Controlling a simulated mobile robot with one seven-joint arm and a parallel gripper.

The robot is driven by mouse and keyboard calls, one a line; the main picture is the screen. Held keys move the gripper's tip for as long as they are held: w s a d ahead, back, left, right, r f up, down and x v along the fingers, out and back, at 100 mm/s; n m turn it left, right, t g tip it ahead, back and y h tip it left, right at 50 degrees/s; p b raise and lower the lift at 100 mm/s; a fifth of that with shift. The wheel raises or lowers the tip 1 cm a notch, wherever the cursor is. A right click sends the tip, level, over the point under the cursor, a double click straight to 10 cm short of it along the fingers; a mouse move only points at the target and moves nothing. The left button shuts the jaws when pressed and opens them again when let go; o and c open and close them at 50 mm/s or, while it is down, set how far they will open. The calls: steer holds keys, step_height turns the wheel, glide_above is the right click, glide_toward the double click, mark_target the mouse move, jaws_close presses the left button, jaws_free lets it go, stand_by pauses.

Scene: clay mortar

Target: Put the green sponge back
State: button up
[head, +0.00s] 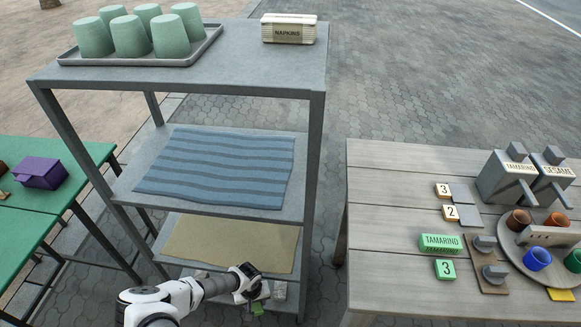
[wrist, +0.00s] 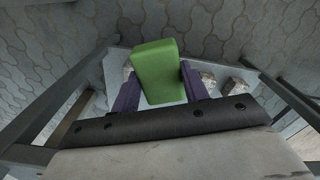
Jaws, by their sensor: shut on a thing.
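The green sponge (wrist: 158,70) is between the two purple fingers of my gripper (wrist: 160,92) in the wrist view, and the gripper is shut on it. In the head view my gripper (head: 253,298) is low at the front of the grey shelf rack (head: 316,150), near its lowest level. Only a small green bit of the sponge (head: 257,308) shows there. In the wrist view a pale shelf surface (wrist: 118,68) lies below the sponge. I cannot tell whether the sponge touches it.
Small speckled blocks (wrist: 207,79) sit beside the sponge, close to the right finger. Rack posts stand on both sides. A tan mat (head: 235,243) and a blue striped mat (head: 215,168) lie on the shelves above. A wooden table (head: 390,200) stands to the right.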

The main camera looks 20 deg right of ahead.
step_height(320, 180, up, 5)
steer(key=p, duration=0.3)
steer(key=shift+f, duration=0.3)
